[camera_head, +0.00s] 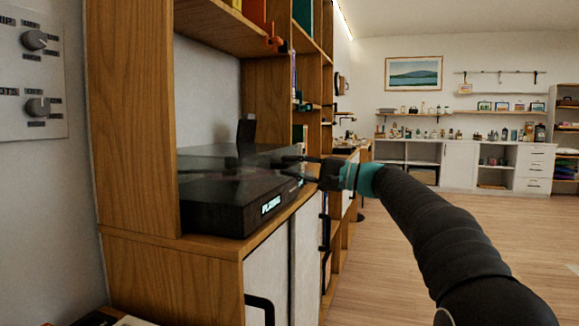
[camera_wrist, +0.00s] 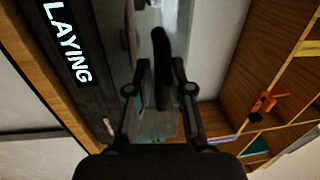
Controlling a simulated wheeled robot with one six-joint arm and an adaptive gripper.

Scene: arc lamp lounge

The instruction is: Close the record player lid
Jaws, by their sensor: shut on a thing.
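The record player (camera_head: 235,205) is a dark, flat box on a wooden cabinet, with a lit display on its front. In the wrist view its front (camera_wrist: 95,95) runs along the left, with "LAYING" readable. The smoky see-through lid (camera_head: 215,160) lies low and nearly level over the body; I cannot tell whether a gap is left. My gripper (camera_head: 297,167) is at the right front edge of the player, at lid height. In the wrist view my gripper (camera_wrist: 160,78) has its fingers on either side of a dark, curved piece (camera_wrist: 161,65), which looks like the lid's handle.
A wooden upright (camera_head: 130,120) and a shelf (camera_head: 215,30) enclose the player at left and above. Cabinet doors with black handles (camera_head: 262,305) are below. A grey wall panel with knobs (camera_head: 35,75) is at far left. Open wooden floor (camera_head: 400,290) lies to the right.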

